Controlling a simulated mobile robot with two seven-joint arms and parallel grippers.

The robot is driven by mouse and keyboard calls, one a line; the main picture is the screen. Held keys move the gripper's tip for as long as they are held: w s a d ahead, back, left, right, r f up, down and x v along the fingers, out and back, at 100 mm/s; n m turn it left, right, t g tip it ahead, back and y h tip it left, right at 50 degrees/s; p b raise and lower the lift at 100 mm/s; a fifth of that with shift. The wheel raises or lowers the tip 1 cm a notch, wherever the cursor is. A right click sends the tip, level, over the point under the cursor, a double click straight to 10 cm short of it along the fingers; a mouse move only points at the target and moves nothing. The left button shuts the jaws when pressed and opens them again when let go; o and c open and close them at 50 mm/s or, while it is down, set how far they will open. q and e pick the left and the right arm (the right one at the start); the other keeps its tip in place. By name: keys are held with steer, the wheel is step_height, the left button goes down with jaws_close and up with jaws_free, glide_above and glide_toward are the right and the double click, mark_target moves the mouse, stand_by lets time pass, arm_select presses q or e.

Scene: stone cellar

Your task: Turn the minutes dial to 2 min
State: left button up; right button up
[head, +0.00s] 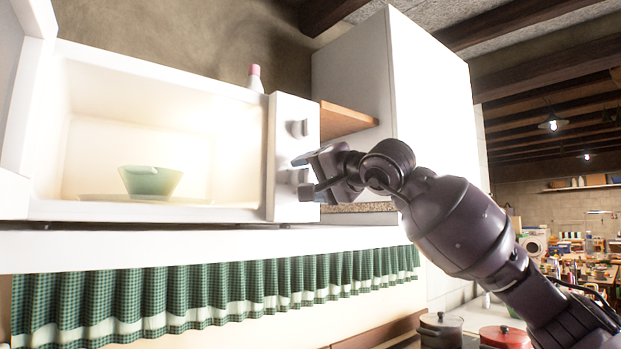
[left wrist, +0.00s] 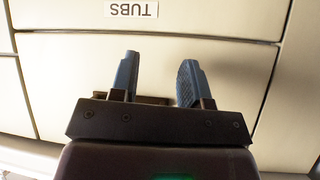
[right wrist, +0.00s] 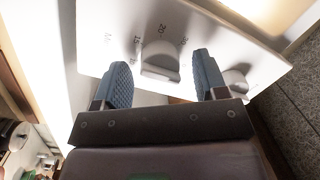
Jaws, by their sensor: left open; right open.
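The white microwave (head: 165,75) stands with its door open on a white shelf. Its control panel (head: 283,155) has an upper knob (head: 298,128) and a lower knob (head: 296,177). My right gripper (head: 304,174) is open at the lower knob. In the right wrist view, a grey-white dial (right wrist: 160,66) with numbers such as 15 and 20 around it lies between the open fingers (right wrist: 161,72). I cannot tell whether they touch it, and its exact setting is unclear. A second knob (right wrist: 236,80) is partly hidden behind a finger. My left gripper (left wrist: 158,75) is open and empty.
A green bowl (head: 150,180) sits inside the lit microwave. A green checked curtain (head: 200,295) hangs below the shelf. A white cabinet (head: 430,85) and wooden board (head: 345,121) are close by. My left gripper faces a drawer front labelled TUBS (left wrist: 131,9).

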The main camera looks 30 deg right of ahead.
steer(key=shift+c, duration=0.3)
steer(key=c, duration=0.9)
steer(key=shift+o, duration=0.2)
steer(key=shift+f+m, duration=0.1)
steer(key=shift+m, duration=0.6)
steer(key=m, duration=0.3)
steer(key=shift+a+f, duration=0.1)
steer(key=m+t, duration=0.1)
steer(key=m, duration=0.3)
steer(key=shift+m+b, duration=0.4)
steer(key=shift+m+h, duration=0.3)
steer(key=shift+m, duration=0.2)
